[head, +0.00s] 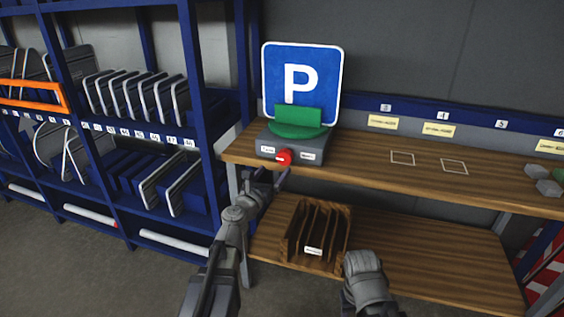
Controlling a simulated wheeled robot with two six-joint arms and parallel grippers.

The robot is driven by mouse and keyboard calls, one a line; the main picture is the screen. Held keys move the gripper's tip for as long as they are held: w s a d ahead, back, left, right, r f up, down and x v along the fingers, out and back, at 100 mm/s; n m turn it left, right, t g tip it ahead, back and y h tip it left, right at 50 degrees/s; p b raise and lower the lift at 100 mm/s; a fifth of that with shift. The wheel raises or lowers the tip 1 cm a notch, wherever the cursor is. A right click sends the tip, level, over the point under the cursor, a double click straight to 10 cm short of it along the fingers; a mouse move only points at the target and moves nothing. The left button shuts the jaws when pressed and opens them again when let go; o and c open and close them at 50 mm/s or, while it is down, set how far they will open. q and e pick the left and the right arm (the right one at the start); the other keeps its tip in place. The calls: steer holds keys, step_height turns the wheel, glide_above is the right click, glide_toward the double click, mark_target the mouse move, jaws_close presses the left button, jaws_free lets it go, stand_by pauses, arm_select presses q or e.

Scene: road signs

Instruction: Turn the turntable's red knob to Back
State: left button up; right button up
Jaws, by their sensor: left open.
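The turntable (318,146) is a dark grey box on the upper wooden shelf. Its green round plate and upright green holder (299,117) carry a blue parking sign (272,82) with a white P, face towards me. The red knob (284,157) is on the box's front, between two small white labels too small to read surely. My left gripper (276,180) is open and empty, just below and slightly left of the knob, apart from it as far as I can tell. Part of my right arm shows at the bottom; its gripper is not visible.
A wooden slotted rack (340,239) stands on the lower shelf. A blue rack (190,60) of grey sign blanks is at left, with an orange frame (35,97) on it. The upper shelf (400,180) is clear right of the turntable up to grey hexagonal pieces (549,187).

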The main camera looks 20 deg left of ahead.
mark_target(283, 160)
arm_select(q)
steer(key=w, duration=0.5)
steer(key=w+d, duration=0.1)
steer(key=w, duration=0.1)
steer(key=shift+w, duration=0.3)
steer(key=c, duration=1.4)
